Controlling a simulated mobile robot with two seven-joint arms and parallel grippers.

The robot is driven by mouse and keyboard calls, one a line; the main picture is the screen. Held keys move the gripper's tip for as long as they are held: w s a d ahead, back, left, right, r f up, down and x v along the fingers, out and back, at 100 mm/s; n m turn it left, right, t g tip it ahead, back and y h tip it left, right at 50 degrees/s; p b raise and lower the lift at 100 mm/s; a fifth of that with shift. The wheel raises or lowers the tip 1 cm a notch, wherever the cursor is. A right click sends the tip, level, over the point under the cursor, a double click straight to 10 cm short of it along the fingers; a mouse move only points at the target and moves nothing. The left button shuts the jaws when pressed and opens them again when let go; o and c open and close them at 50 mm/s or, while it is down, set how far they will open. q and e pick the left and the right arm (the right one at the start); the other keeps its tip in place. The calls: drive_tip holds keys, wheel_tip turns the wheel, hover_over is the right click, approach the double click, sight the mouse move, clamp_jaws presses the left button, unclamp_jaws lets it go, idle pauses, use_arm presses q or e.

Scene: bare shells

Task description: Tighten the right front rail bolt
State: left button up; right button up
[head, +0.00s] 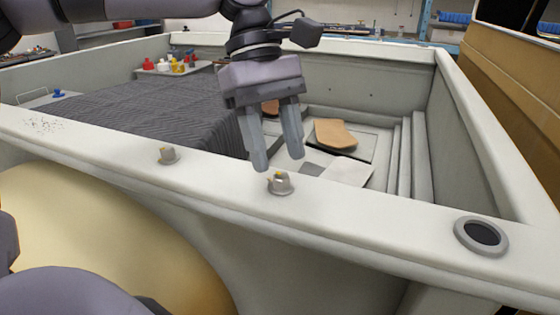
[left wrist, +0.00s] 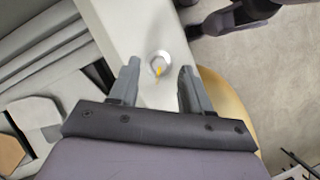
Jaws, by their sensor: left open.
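The right front rail bolt (head: 280,184) is a grey hex head on a round flange with a small yellow mark. It stands on the pale front rail (head: 380,217). My left gripper (head: 277,163) is open and empty, pointing down just above and behind the right bolt. In the left wrist view the bolt (left wrist: 160,63) shows between the two fingertips, with the yellow mark visible; the fingers do not appear to touch it. My right gripper is not in view.
A round dark-centred fitting (head: 482,235) sits on the rail at the right. Inside the shell are a grey ribbed cover (head: 150,112), a tray with small coloured items (head: 175,67) and loose brown and white panels (head: 335,134). A brown shell (head: 510,90) stands at the right.

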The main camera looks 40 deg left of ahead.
sight(270, 179)
use_arm(q)
drive_tip(key=shift+v, duration=2.15)
